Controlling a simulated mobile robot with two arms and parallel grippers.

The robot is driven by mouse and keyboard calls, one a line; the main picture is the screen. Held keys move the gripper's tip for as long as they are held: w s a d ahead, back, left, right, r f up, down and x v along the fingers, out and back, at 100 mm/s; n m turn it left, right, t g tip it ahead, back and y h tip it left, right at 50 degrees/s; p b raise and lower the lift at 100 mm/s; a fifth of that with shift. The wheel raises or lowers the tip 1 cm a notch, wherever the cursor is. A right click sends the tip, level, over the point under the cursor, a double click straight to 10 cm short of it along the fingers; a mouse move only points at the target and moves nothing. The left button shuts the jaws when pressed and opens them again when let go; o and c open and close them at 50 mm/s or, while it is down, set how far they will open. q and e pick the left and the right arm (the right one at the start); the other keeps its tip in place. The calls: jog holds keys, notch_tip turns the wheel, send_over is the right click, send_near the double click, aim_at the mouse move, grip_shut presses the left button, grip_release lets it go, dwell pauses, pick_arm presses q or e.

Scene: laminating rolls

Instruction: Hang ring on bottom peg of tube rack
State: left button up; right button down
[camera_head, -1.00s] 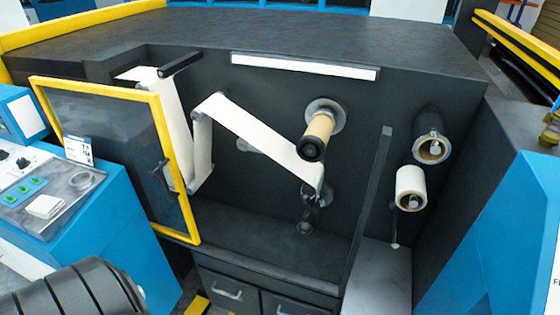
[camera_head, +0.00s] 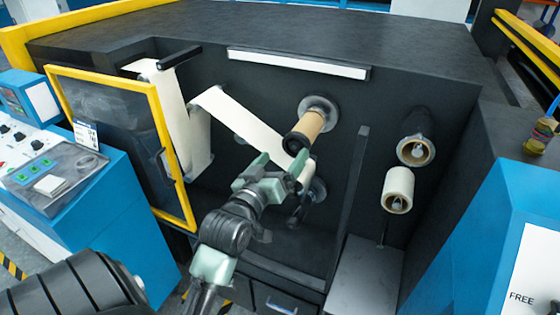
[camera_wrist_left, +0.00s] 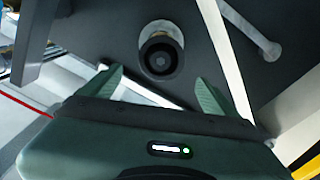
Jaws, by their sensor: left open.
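My left gripper (camera_head: 277,168) is open and empty in the middle of the head view. Its green fingers are in front of the machine's dark recess, just below a brown tube (camera_head: 308,124) with a black round end (camera_head: 294,142). In the left wrist view that black end (camera_wrist_left: 161,56) lies ahead of and between the open fingers (camera_wrist_left: 160,90). I cannot tell whether the black end is a separate ring. On the right, a dark roll (camera_head: 416,149) with a brown core hangs above a white roll (camera_head: 398,189). No loose ring or clearly marked tube rack can be made out. My right gripper is not in view.
A white web (camera_head: 240,118) runs down across the recess to a lower roller, partly hidden behind my gripper. A yellow-framed clear door (camera_head: 155,110) stands open at left. An upright dark divider (camera_head: 347,205) separates the tube from the right-hand rolls. A blue cabinet (camera_head: 490,225) stands at right.

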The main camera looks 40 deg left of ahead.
aim_at(293, 144)
pick_arm(q)
jog(key=p+x, duration=0.1)
jog(key=x, duration=0.5)
jog(key=shift+w+p, duration=0.1)
jog(key=shift+p, duration=0.25)
jog(key=shift+w+a, duration=0.15)
jog(key=shift+w, duration=0.4)
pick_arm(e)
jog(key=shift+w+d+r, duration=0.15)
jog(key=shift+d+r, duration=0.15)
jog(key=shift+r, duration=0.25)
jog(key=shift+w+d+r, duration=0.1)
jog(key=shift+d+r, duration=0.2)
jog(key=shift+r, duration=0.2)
pick_arm(q)
jog(key=c, duration=1.5)
jog(key=shift+o, duration=0.2)
jog(key=shift+s, duration=0.2)
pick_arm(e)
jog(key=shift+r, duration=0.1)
pick_arm(q)
jog(key=shift+p+v, duration=0.65)
jog(key=shift+v, duration=0.5)
jog(key=shift+p+v, duration=0.3)
jog(key=shift+v, duration=0.95)
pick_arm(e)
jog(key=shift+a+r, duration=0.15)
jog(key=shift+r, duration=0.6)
